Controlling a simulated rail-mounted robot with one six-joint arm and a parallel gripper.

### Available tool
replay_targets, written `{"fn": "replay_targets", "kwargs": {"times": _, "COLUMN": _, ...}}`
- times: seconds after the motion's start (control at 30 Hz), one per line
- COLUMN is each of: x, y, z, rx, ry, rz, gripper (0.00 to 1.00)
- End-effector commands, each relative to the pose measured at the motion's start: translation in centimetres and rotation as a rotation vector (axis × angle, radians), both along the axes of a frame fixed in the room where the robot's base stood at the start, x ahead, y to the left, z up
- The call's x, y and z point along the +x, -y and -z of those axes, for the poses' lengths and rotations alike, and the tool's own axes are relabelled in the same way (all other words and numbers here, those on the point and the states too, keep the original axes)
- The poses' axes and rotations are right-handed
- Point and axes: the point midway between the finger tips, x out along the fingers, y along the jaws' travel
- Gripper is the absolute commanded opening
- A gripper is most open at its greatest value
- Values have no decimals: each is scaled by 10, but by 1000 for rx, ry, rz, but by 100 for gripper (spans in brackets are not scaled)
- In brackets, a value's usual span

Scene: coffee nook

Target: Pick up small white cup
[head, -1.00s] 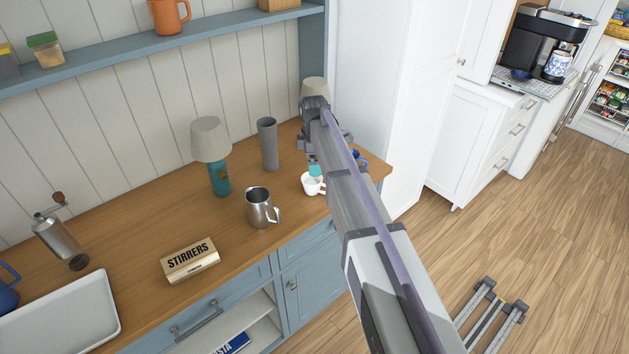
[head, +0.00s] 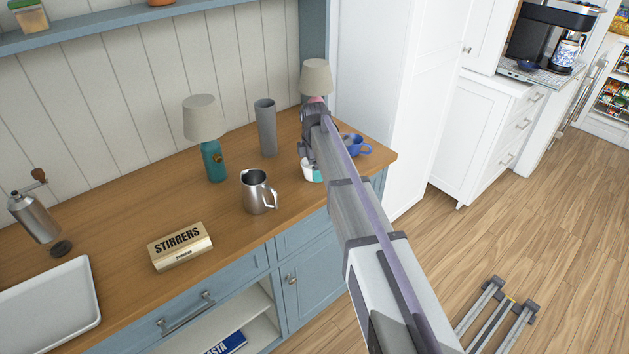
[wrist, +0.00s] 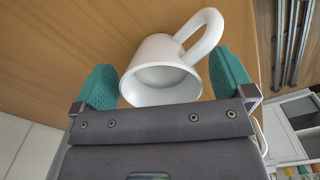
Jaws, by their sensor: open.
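The small white cup (wrist: 160,75) stands on the wooden counter in the wrist view, its mouth toward the camera and its handle at the upper right. My gripper (wrist: 170,85) is open, with one teal finger on each side of the cup. The right finger is close to the cup below its handle; the left finger has a small gap to it. I cannot tell whether either finger touches. In the head view the cup (head: 311,174) is mostly hidden by my arm and a teal fingertip.
A steel pitcher (head: 257,193) stands left of the cup, and a grey tumbler (head: 265,128) behind it. A blue cup (head: 355,145) is to the right, near the counter's right end. A teal lamp (head: 213,160) and stirrers box (head: 180,245) are farther left.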

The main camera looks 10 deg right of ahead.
Motion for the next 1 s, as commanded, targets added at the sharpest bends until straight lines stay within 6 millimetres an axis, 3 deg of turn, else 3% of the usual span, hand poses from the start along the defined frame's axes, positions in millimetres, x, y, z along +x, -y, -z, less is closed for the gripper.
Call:
{"fn": "replay_targets", "kwargs": {"times": 0.03, "x": 0, "y": 0, "z": 16, "rx": 0, "ry": 0, "rz": 0, "gripper": 100}}
{"fn": "replay_targets", "kwargs": {"times": 0.27, "x": 0, "y": 0, "z": 12, "rx": 0, "ry": 0, "rz": 0, "gripper": 100}}
{"fn": "replay_targets", "kwargs": {"times": 0.83, "x": 0, "y": 0, "z": 12, "rx": 0, "ry": 0, "rz": 0, "gripper": 46}}
{"fn": "replay_targets", "kwargs": {"times": 1.0, "x": 0, "y": 0, "z": 12, "rx": 0, "ry": 0, "rz": 0, "gripper": 44}}
